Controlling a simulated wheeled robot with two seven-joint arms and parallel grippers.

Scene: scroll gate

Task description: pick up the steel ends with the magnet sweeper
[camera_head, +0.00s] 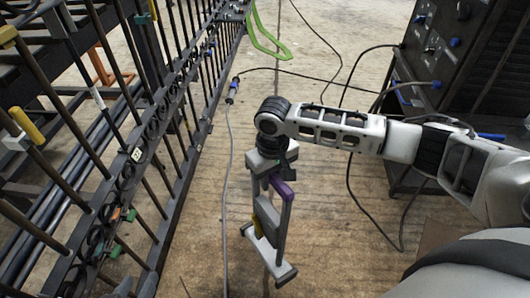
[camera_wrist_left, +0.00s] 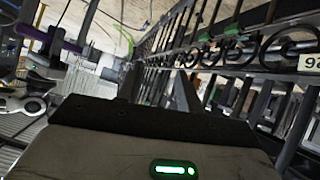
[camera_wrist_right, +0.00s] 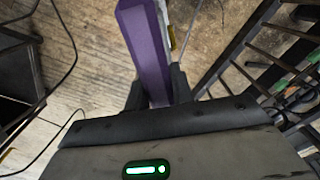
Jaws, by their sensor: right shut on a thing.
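The magnet sweeper (camera_head: 270,255) hangs below my right gripper (camera_head: 272,180) in the head view. It has a purple handle, grey uprights, a yellow part and a pale bar at the bottom. My right gripper is shut on the purple handle (camera_wrist_right: 147,50), which stands between its fingers in the right wrist view. I cannot tell whether the bar touches the floor. My left gripper (camera_wrist_left: 158,88) shows only in its own wrist view; its fingers are apart with nothing between them. The purple handle also shows there at the upper left (camera_wrist_left: 58,40). I cannot make out any steel ends.
A black scroll gate (camera_head: 165,165) stands along the left, with coloured clamps and bars. A dark equipment cabinet (camera_head: 465,55) stands at the upper right. Cables (camera_head: 228,170) cross the floor near the sweeper. A green loop (camera_head: 265,45) lies at the top. Bare floor (camera_head: 340,230) lies right of the sweeper.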

